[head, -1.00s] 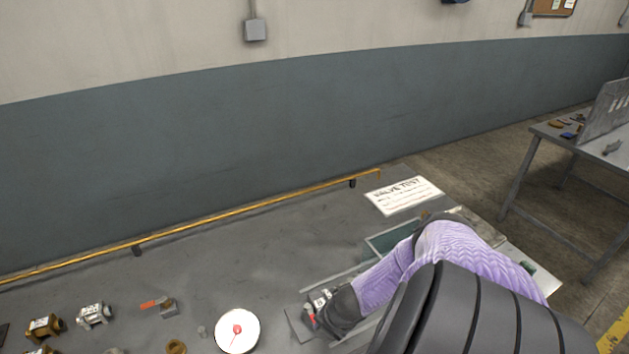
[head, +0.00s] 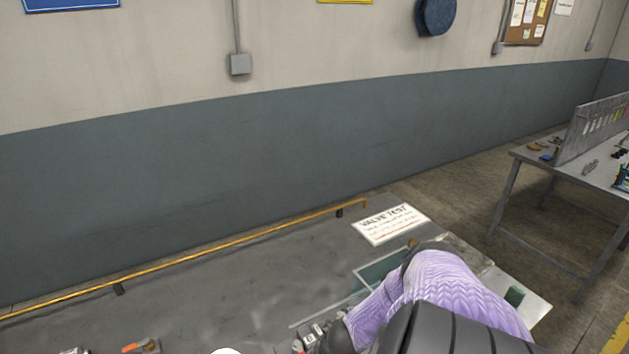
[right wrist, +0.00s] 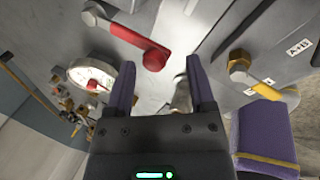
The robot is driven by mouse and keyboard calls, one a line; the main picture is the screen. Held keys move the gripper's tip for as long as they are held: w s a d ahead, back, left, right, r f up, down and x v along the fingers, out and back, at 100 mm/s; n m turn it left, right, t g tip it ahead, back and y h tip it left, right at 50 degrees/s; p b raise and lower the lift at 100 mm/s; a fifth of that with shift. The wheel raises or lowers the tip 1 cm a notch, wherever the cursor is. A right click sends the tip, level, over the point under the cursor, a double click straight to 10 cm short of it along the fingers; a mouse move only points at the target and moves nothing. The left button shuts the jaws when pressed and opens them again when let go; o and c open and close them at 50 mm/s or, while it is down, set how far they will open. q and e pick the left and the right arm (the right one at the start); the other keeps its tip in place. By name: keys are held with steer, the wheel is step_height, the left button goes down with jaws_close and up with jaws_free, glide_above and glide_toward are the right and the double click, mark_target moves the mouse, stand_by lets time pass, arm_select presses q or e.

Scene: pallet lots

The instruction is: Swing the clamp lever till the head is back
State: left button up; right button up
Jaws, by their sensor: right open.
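In the right wrist view my right gripper (right wrist: 159,68) is open, with its two fingers spread and nothing held. A lever with a red handle (right wrist: 130,40) lies just beyond the fingers; its free end shows near the gap between them. I cannot tell whether they touch. A second lever with a yellow handle (right wrist: 270,90) is to the right. A silver rounded part (right wrist: 181,97) shows beside the right finger. I cannot tell for sure which lever is the clamp's, nor make out a clamp head. In the head view my arm hides the work spot. My left gripper is not in view.
A dial gauge (right wrist: 90,76) is left of the fingers. A purple block with a yellow band (right wrist: 265,135) is at the right. In the head view a yellow rail (head: 200,257) runs along the bench's back, beside a valve test sign (head: 391,224). Another table (head: 570,180) stands right.

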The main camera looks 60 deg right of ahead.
steer(key=p+v, duration=0.4)
steer(key=v, duration=0.5)
steer(key=shift+w+r, duration=0.15)
steer(key=shift+r, duration=0.1)
